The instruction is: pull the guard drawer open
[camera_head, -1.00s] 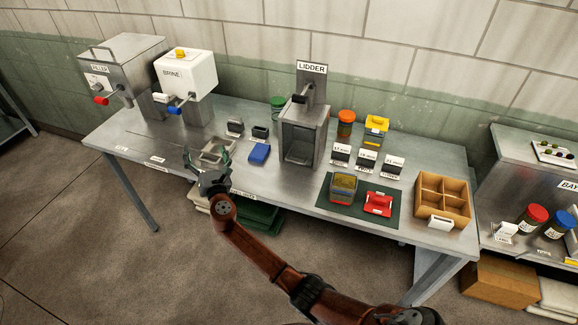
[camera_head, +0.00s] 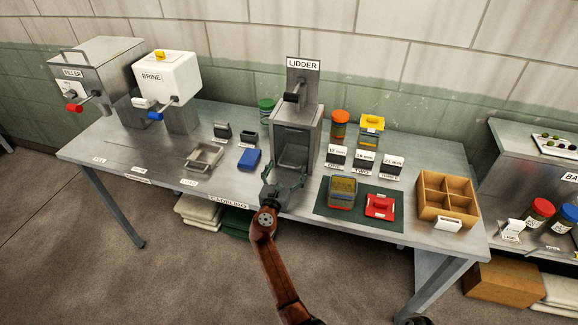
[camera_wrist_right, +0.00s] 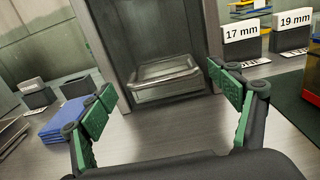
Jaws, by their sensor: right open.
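The lidder (camera_head: 297,125) is a tall grey metal machine near the middle of the table, with an open-fronted bay. In the right wrist view a shallow, clear or metallic drawer-like box (camera_wrist_right: 166,78) sits low in that bay; I take it to be the guard drawer. It looks pushed in, and I cannot make out a separate handle. My right gripper (camera_head: 284,187) is open and empty just in front of the bay, over the table's front edge. In the right wrist view its green-padded fingers (camera_wrist_right: 165,108) stand either side of the drawer, apart from it. My left gripper is not in view.
Bare tabletop lies before the lidder.

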